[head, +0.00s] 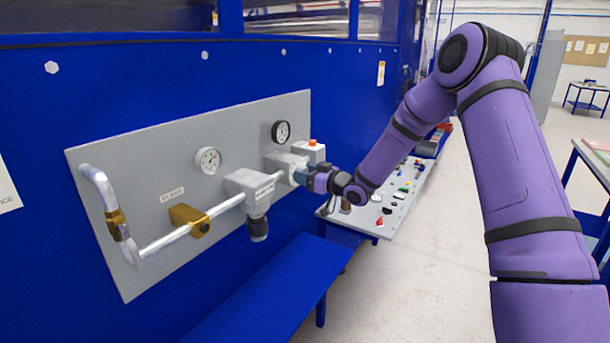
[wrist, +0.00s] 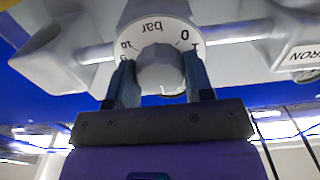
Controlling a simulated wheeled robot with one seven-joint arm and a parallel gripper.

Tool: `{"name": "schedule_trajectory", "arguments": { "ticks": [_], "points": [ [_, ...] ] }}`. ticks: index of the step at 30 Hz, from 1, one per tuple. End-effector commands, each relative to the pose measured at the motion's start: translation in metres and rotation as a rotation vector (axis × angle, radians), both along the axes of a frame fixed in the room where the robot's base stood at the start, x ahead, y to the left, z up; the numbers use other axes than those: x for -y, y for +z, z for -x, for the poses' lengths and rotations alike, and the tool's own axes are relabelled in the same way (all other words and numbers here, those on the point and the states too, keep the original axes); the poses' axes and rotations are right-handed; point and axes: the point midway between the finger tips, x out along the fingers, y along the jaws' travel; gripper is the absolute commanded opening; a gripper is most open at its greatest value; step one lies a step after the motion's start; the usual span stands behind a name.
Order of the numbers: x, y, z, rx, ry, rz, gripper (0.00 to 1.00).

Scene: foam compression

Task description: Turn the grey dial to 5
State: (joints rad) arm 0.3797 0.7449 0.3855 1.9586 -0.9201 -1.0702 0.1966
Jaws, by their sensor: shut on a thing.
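The grey dial (wrist: 160,70) is a round knob in front of a white scale ring (wrist: 196,38). In the wrist view the scale appears upside down, with "bar" at the top, 0 and 1 at the right and 10 at the left. My gripper (wrist: 160,62) is shut on the dial, with one finger on each side of it. The fingers cover parts of the scale, and I cannot make out a pointer or the setting. In the head view my gripper (head: 301,176) is at the right end of the grey panel and hides the dial.
The grey panel (head: 140,178) on the blue wall carries two gauges (head: 208,160) (head: 281,131), a silver pipe (head: 165,240), a yellow-brown clamp (head: 188,219) and a box with an orange button (head: 312,143). A table with small parts (head: 390,213) stands to the right.

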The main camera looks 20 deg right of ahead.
Motion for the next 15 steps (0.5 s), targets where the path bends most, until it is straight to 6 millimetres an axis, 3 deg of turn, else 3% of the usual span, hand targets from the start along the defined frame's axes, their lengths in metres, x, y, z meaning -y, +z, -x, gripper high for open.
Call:
{"name": "schedule_trajectory", "arguments": {
  "ticks": [11, 12, 15],
  "points": [
    [0.0012, -0.0027, 0.0009, -0.008, -0.001, -0.001, 0.24],
    [0.0012, -0.0027, 0.0009, -0.008, -0.001, -0.001, 0.52],
    [0.0009, -0.0024, 0.0008, -0.007, -0.001, 0.0, 0.73]
  ]
}}
